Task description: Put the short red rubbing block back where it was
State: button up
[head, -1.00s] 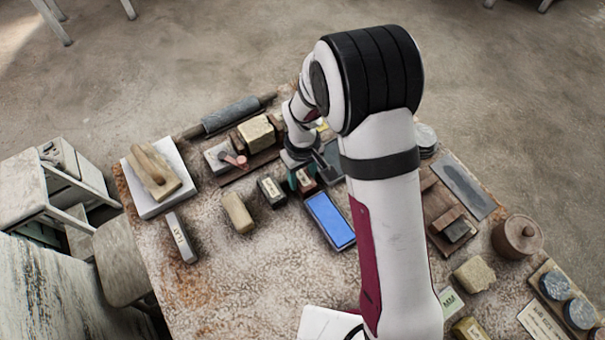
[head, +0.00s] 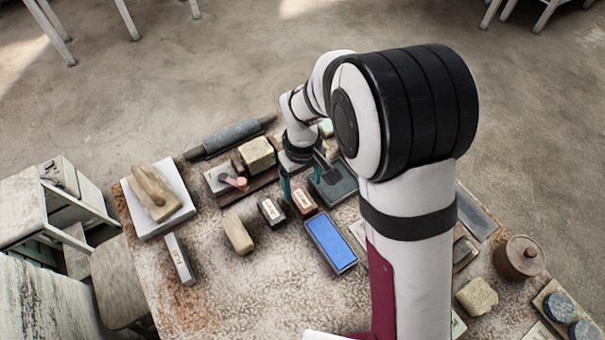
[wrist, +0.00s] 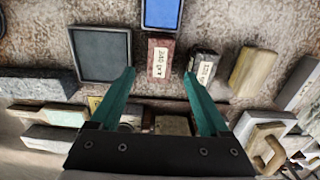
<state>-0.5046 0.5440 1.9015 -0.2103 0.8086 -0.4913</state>
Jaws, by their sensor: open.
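The short red rubbing block (head: 303,202) is dark red with a pale label and rests on the table. In the wrist view the red block (wrist: 160,57) lies just beyond and between the teal fingertips. My gripper (head: 300,182) is open and empty, apart from the block on its far side. In the wrist view both fingers of my gripper (wrist: 160,72) show clearly, with nothing between them touching.
A dark grey tray (head: 334,183) stands close right of the gripper. A tan block (head: 238,233) and a grey block (head: 180,258) lie to the left. A wooden float on a white slab (head: 137,212) is at far left. Bare table shows in front.

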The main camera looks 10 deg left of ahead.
aim_at(303, 199)
jog(key=s+d+r+m, duration=0.7)
jog(key=s+d+r, duration=0.2)
jog(key=d+r, duration=0.3)
jog(key=s+d+r+m+y, duration=0.1)
jog(key=s+d+m, duration=0.2)
jog(key=s+m, duration=0.4)
jog(key=s, duration=0.4)
jog(key=shift+s+r+m+y, duration=0.3)
jog(key=shift+s+r+y, duration=0.05)
jog(key=shift+s+y, duration=0.05)
